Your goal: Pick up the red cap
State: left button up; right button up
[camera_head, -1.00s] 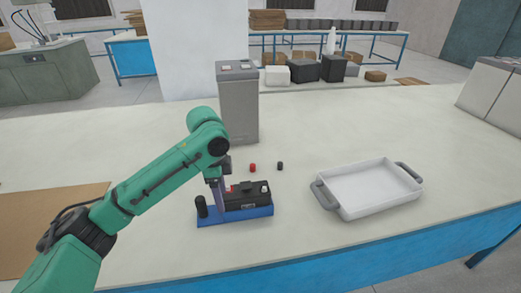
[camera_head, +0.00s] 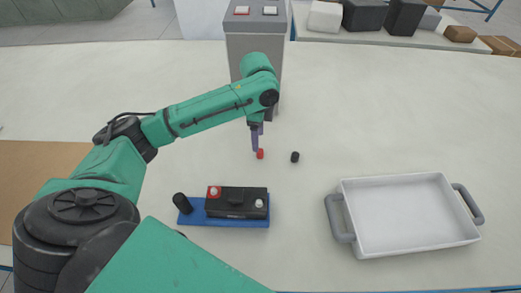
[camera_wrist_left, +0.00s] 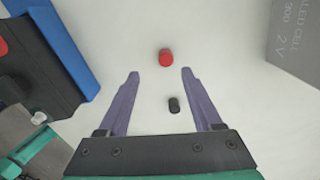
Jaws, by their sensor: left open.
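The small red cap (camera_head: 260,154) stands on the table beyond the battery. It also shows in the left wrist view (camera_wrist_left: 166,57), just ahead of the gap between the fingertips. My left gripper (camera_head: 255,147) is open and empty, right over or beside the cap in the head view. In the left wrist view its two purple fingers (camera_wrist_left: 159,72) are spread wide. A small black cap (camera_head: 295,157) stands to the right of the red one, and in the left wrist view (camera_wrist_left: 174,105) it lies between the fingers. My right gripper is not in view.
A black battery (camera_head: 237,203) with a red terminal sits on a blue base (camera_head: 196,217), with a black cylinder (camera_head: 182,203) at its left. A white tray (camera_head: 410,248) with grey handles is at right. A tall grey cell (camera_head: 254,48) stands behind.

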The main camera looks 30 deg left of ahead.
aim_at(260, 154)
pick_arm(q)
jog(key=f, duration=0.4)
jog(key=w+f+p, duration=0.1)
jog(key=f, duration=0.2)
jog(key=shift+f, duration=0.1)
jog(key=shift+c, duration=0.9)
grip_shut()
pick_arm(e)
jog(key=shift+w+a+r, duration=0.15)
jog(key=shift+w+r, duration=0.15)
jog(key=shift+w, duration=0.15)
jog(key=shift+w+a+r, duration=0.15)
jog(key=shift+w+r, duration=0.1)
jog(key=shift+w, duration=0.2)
